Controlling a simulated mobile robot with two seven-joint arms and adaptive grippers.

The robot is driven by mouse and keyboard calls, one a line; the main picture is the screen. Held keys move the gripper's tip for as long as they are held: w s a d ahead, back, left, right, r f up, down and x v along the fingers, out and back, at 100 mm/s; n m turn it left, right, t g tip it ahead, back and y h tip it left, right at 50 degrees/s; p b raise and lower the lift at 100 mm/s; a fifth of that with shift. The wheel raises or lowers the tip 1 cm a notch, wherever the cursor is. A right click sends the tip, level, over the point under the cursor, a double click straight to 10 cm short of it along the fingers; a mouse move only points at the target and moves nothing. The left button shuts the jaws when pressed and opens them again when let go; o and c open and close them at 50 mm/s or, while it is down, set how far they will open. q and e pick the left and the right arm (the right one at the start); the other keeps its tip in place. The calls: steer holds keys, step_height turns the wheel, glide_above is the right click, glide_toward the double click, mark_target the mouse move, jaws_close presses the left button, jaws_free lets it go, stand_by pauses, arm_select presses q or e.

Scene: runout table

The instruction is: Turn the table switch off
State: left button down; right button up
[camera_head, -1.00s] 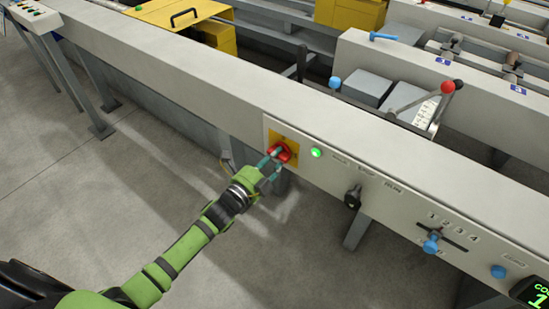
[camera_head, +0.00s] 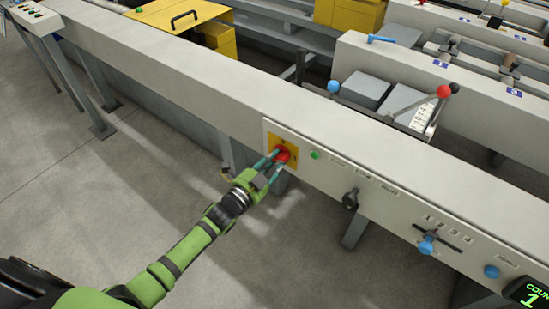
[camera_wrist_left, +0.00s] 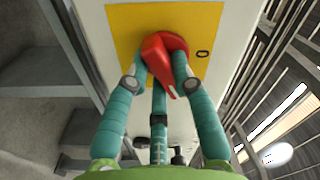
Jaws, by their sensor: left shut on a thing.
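The table switch is a red rotary knob (camera_head: 282,154) on a yellow plate (camera_head: 292,142) on the front panel of the long table. My left gripper (camera_head: 271,161) is at the knob, its teal fingers on either side of it. In the left wrist view the red knob (camera_wrist_left: 160,60) sits between the fingers of my left gripper (camera_wrist_left: 159,70), shut on it. Its pointer is tilted, and a small "O" mark shows to its right on the yellow plate (camera_wrist_left: 208,20). The green lamp (camera_head: 315,155) beside the plate looks dim. My right gripper is not in view.
Along the same panel are a black knob (camera_head: 351,199), a blue slider knob (camera_head: 427,245), a blue button (camera_head: 491,271) and a counter display (camera_head: 526,292). Levers with red and blue balls stand behind the rail. The floor in front is clear.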

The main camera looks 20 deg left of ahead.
arm_select(q)
steer(key=shift+r+n+p, duration=0.1)
steer(key=shift+n+p, duration=0.2)
steer(key=shift+n, duration=0.6)
steer(key=n+p, duration=0.1)
steer(key=n, duration=0.2)
steer(key=shift+n, duration=0.4)
steer(key=n, duration=0.3)
steer(key=shift+d+r+p, duration=0.1)
steer(key=shift+p, duration=0.3)
steer(key=shift+n, duration=2)
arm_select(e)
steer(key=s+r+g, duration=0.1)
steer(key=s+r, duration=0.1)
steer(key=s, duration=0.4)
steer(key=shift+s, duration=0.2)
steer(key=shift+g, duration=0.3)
arm_select(q)
steer(key=c, duration=1)
jaws_free()
steer(key=shift+c, duration=0.2)
